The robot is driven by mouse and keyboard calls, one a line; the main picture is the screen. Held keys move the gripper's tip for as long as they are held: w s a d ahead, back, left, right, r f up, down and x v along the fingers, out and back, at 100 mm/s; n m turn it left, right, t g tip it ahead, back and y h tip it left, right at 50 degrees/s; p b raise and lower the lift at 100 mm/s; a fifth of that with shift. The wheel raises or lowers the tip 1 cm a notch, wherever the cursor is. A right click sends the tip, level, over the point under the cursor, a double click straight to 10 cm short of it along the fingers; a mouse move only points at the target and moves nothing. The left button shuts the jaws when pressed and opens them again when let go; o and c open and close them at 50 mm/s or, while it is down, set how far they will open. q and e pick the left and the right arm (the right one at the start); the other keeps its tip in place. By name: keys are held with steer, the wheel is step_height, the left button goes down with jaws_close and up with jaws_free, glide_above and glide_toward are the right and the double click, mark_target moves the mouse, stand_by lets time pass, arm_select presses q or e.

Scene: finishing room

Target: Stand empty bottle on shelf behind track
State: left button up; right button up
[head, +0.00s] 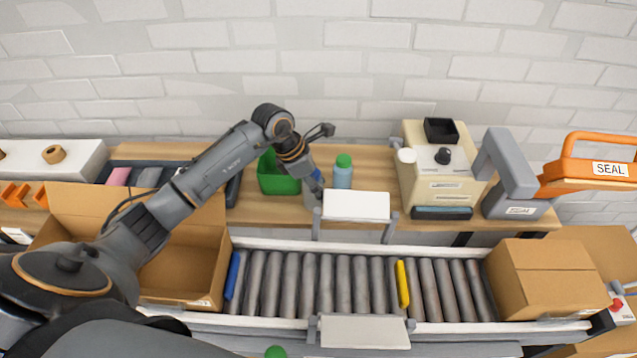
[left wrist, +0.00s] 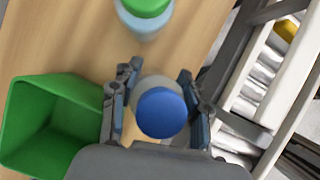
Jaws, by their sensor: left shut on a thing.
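My left gripper (head: 314,184) reaches over the wooden shelf (head: 385,165) behind the roller track (head: 330,278). It is shut on a greyish bottle with a blue cap, seen from above in the left wrist view (left wrist: 160,110). The bottle looks upright between the green bin and the other bottle. In the head view the gripper hides much of it, and I cannot tell whether its base touches the shelf. A light-blue bottle with a green cap (head: 342,172) stands on the shelf just right of the gripper, apart from it. My right gripper is not in view.
A green bin (head: 277,178) stands close left of the gripper. A white panel (head: 357,205) rises at the shelf's front. A beige machine (head: 437,170) and a grey-and-orange sealer (head: 510,170) stand right. Cartons sit at the track's left (head: 180,268) and right (head: 545,280).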

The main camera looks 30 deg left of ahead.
arm_select(q)
steer(key=shift+f, duration=0.2)
steer(key=o, duration=1.1)
steer(key=shift+c, duration=0.2)
steer(key=shift+r, duration=0.15)
steer(key=shift+r, duration=0.25)
steer(key=b+v, duration=0.2)
steer(key=v, duration=0.9)
steer(key=shift+s+a+r, duration=0.2)
steer(key=shift+s+r, duration=0.05)
